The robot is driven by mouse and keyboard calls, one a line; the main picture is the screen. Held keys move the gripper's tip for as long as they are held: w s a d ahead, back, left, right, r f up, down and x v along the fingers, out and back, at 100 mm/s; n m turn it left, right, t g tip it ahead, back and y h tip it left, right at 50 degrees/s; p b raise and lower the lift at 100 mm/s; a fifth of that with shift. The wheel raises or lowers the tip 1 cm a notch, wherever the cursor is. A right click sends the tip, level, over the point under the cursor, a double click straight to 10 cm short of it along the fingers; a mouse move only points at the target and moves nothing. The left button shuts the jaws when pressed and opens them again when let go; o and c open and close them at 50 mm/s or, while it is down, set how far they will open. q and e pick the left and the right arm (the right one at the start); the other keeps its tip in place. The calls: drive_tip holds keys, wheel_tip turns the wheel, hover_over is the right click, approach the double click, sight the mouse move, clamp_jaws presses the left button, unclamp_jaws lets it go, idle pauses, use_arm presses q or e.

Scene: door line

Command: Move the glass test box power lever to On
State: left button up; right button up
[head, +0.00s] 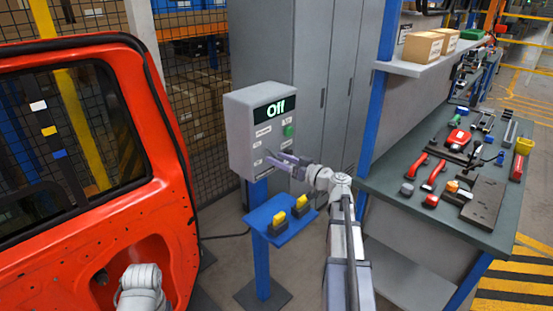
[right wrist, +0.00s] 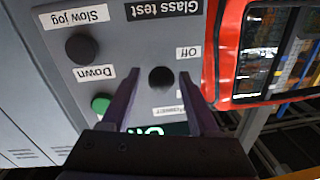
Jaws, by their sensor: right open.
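My right gripper (head: 277,158) is at the lower part of the box's front face, open. In the right wrist view, which is upside down, a round black lever knob (right wrist: 161,78) shows between the fingertips of the right gripper (right wrist: 159,80), beside the Off label (right wrist: 188,53). A gap shows on each side of the knob. The Power label (right wrist: 188,115) is partly covered by a finger. My left gripper is out of view.
A green button (right wrist: 101,104) and a black Slow jog knob (right wrist: 81,48) are on the same panel. A blue shelf (head: 282,222) with yellow-and-black items sits below the box. A red car door (head: 180,215) stands left, a tool bench (head: 390,183) right.

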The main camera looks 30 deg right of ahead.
drive_tip(key=shift+w+a, duration=0.25)
drive_tip(key=shift+w, duration=0.35)
clamp_jaws()
idle(1.1)
